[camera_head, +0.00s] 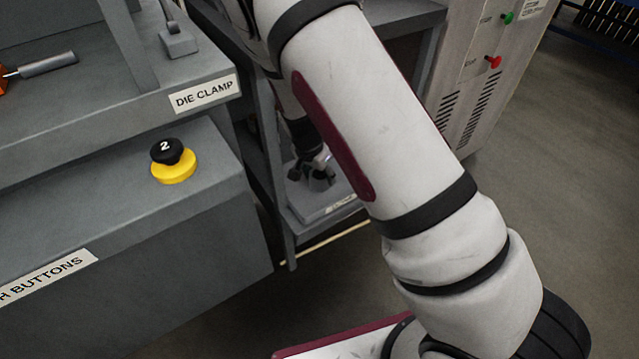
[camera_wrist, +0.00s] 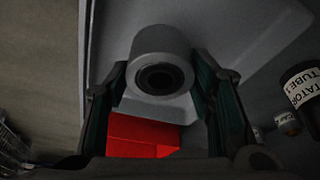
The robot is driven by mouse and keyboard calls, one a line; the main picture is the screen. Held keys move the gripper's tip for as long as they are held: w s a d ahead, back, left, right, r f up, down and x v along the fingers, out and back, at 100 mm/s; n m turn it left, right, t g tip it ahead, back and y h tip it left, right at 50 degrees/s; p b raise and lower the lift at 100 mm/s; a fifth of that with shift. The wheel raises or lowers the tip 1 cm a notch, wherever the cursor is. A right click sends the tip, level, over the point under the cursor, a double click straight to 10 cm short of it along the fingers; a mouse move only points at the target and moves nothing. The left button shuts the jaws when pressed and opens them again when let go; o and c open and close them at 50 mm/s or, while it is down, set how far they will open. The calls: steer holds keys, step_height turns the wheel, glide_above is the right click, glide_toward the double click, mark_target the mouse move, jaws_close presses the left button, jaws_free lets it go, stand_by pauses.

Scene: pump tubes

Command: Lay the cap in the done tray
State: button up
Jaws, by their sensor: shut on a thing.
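The cap (camera_wrist: 160,55) shows in the wrist view as a grey round piece with a dark hole in its end. My gripper (camera_wrist: 163,85) is shut on it, one finger on each side. In the head view my gripper (camera_head: 314,178) is low, at a grey tray (camera_head: 330,208) on a shelf under the bench. The tray's label is too small to read. A pale grey surface (camera_wrist: 268,28) lies behind the cap in the wrist view. I cannot tell whether the cap touches it.
A red block-like thing (camera_wrist: 140,134) shows below the cap in the wrist view. A dark tube (camera_wrist: 302,90) with a white label is at the right. In the head view, a shelf post (camera_head: 283,215) and a yellow-and-black button (camera_head: 173,163) stand left of my arm.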

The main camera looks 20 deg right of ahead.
mark_target(318, 178)
step_height(318, 178, down, 4)
steer(key=shift+r+b, duration=0.15)
steer(key=shift+b, duration=0.6)
steer(key=shift+r, duration=0.1)
steer(key=shift+s, duration=0.1)
steer(key=o, duration=1.6)
steer(key=shift+c, duration=0.2)
steer(key=p+v, duration=0.4)
steer(key=v, duration=0.8)
steer(key=shift+r, duration=0.1)
